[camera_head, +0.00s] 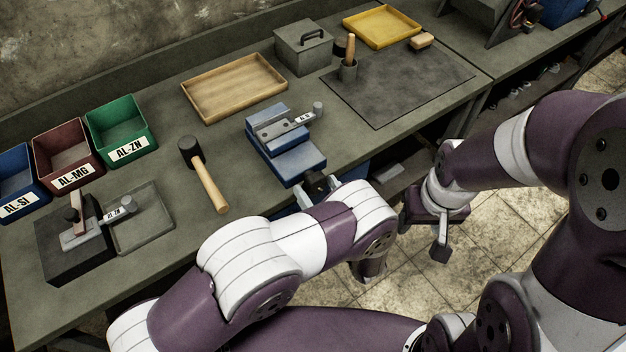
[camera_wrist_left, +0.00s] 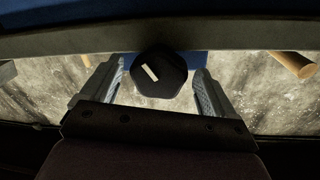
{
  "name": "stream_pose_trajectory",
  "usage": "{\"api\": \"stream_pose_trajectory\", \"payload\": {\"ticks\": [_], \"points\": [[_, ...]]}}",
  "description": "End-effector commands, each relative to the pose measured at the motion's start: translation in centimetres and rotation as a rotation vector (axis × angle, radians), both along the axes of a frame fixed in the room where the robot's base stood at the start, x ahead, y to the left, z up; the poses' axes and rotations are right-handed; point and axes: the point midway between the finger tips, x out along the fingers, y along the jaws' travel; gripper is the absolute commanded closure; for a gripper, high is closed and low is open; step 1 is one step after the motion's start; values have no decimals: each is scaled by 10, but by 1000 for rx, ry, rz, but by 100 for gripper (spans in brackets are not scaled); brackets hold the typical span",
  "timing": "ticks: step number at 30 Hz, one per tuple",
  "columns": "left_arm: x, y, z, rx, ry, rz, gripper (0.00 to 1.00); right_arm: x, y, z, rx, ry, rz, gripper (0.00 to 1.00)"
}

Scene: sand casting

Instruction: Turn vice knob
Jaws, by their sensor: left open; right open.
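The blue vice (camera_head: 285,145) is at the front edge of the workbench, with a grey metal piece bearing a small label clamped at its top. Its dark knob (camera_head: 316,183) faces the front, partly hidden by my left arm. In the left wrist view the black faceted knob (camera_wrist_left: 160,73) with a white mark sits between the fingers of my left gripper (camera_wrist_left: 162,92). The fingers are open, with a gap on each side of the knob. My right gripper (camera_head: 428,232) is open and empty, over the floor in front of the bench.
A mallet (camera_head: 205,178) lies left of the vice. A wooden tray (camera_head: 234,88), grey box (camera_head: 303,47) and dark mat (camera_head: 400,83) are behind it. Labelled bins (camera_head: 121,130) and a dark block (camera_head: 72,243) are at the left. The bench edge is close to my left gripper.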

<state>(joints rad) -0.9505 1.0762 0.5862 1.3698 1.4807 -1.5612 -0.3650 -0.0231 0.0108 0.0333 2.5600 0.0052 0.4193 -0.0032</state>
Motion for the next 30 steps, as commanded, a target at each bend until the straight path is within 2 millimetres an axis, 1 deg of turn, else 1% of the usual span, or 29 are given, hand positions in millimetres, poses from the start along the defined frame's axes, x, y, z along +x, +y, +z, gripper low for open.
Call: {"api": "stream_pose_trajectory", "payload": {"ticks": [5, 6, 8, 9, 11, 14, 16, 21, 24, 27, 30], "points": [[0, 0, 0, 0, 0, 0, 12, 0, 0, 0, 0, 0, 0, 43], [0, 0, 0, 0, 0, 0, 15, 0, 0, 0, 0, 0, 0, 43], [0, 0, 0, 0, 0, 0, 35, 0, 0, 0, 0, 0, 0, 43], [0, 0, 0, 0, 0, 0, 48, 0, 0, 0, 0, 0, 0, 43], [0, 0, 0, 0, 0, 0, 67, 0, 0, 0, 0, 0, 0, 43], [0, 0, 0, 1, 2, 0, 68, 0, 0, 0, 0, 0, 0, 43], [0, 0, -1, 32, 25, 0, 68, 0, 0, -2, 0, 0, 0, 43], [0, 0, 1, 237, 173, 0, 68, 0, 0, -5, 0, 0, 0, 43], [0, 1, 1, 330, 242, 0, 68, 0, 0, -5, 0, 0, 0, 43], [0, 1, 1, 371, 271, 0, 68, 0, 0, -5, 0, 0, 0, 43], [0, 1, 1, 374, 272, 0, 68, 0, 0, -5, 0, 0, 0, 43]]}}
